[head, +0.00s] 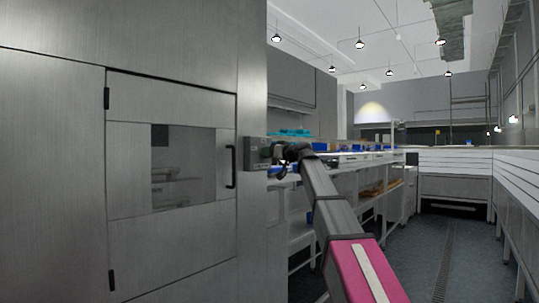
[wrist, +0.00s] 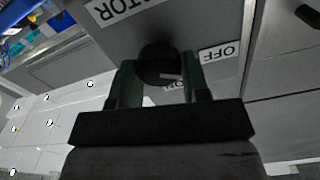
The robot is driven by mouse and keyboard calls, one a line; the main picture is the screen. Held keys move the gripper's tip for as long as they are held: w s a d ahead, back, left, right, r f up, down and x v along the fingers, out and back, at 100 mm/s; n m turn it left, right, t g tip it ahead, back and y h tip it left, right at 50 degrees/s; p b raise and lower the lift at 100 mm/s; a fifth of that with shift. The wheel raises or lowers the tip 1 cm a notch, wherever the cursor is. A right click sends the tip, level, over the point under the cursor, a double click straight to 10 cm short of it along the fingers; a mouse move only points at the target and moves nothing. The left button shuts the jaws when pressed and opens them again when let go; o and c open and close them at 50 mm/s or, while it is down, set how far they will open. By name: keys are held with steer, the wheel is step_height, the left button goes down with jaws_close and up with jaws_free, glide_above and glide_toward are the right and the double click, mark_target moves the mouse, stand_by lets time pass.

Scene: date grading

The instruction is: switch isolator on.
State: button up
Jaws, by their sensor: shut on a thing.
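The isolator knob (wrist: 158,58) is round and black, on a grey panel in the wrist view. A label ending in "ATOR" (wrist: 122,8) is above it, upside down. An "OFF" label (wrist: 222,53) is to its right, and a partly hidden label, seemingly "ON" (wrist: 172,86), is below it. A short pale mark on the knob's lower part lies nearly level. My gripper (wrist: 158,68) has its green fingers on either side of the knob, shut on it. In the head view my gripper (head: 276,152) is at the grey isolator box (head: 255,150); the knob is hidden there.
A large metal cabinet (head: 60,180) with a windowed door and black handle (head: 231,167) fills the left. Benches with blue and teal items (head: 320,146) stand behind my arm. White slatted benches (head: 455,162) line the right. The floor aisle (head: 425,245) is clear.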

steer(key=m, duration=1.2)
steer(key=shift+w+d+f, duration=0.15)
steer(key=shift+m, duration=0.3)
steer(key=o, duration=0.9)
steer(key=v, duration=1)
steer(key=shift+s+d, duration=0.3)
